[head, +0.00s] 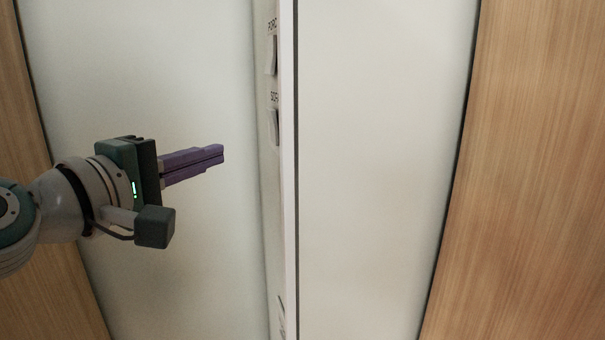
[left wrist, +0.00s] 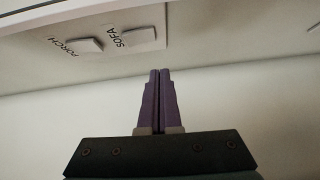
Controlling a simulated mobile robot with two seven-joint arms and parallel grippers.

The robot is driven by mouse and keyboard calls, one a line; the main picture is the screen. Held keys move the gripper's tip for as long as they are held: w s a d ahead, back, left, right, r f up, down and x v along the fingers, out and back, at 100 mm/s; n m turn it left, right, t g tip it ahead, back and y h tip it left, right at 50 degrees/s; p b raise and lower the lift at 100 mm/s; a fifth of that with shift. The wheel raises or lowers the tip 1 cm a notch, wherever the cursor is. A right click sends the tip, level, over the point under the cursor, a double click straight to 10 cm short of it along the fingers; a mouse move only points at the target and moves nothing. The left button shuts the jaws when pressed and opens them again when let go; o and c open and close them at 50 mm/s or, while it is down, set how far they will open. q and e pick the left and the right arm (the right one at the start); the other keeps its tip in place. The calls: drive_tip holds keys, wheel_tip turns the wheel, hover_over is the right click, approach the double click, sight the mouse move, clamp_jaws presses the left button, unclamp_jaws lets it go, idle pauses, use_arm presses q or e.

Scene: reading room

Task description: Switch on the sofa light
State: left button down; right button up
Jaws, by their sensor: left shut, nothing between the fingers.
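The sofa switch (head: 273,127) is a pale rocker under a partly cut label on the narrow side face in the head view. In the left wrist view the rocker labelled SOFA (left wrist: 141,40) sits just above and left of the fingertips. My left gripper (head: 222,153) has purple fingers, shut and empty, pointing right toward the switch face. A gap shows between the tips and the switch, with the tips a little lower. The shut fingers also show in the left wrist view (left wrist: 159,72). My right gripper is in neither view.
A porch switch (head: 270,56) sits above the sofa switch, and beside it in the left wrist view (left wrist: 84,45). A pale panel edge (head: 288,200) stands right of the switches. Wood panels (head: 535,170) flank the pale surfaces. The space around the fingers looks clear.

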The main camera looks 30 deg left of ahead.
use_arm(q)
drive_tip(key=s+b, duration=0.1)
drive_tip(key=s, duration=0.5)
drive_tip(key=shift+d+f+b, duration=0.25)
drive_tip(key=shift+d+b, duration=0.15)
drive_tip(key=shift+d, duration=0.05)
drive_tip(key=shift+s, duration=0.1)
drive_tip(key=s+d+f+m+g+h, duration=0.35)
drive_tip(key=d+f+m+g, duration=0.45)
drive_tip(key=d+f+m, duration=0.4)
drive_tip(key=s+d+f+m+g+y, duration=0.1)
drive_tip(key=s+d+f+m+g, duration=0.1)
drive_tip(key=s+f+m+g, duration=0.65)
wheel_tip(320, 180, up, 31)
drive_tip(key=s+t+p, duration=0.2)
drive_tip(key=p, duration=2.8)
drive_tip(key=shift+r, duration=0.2)
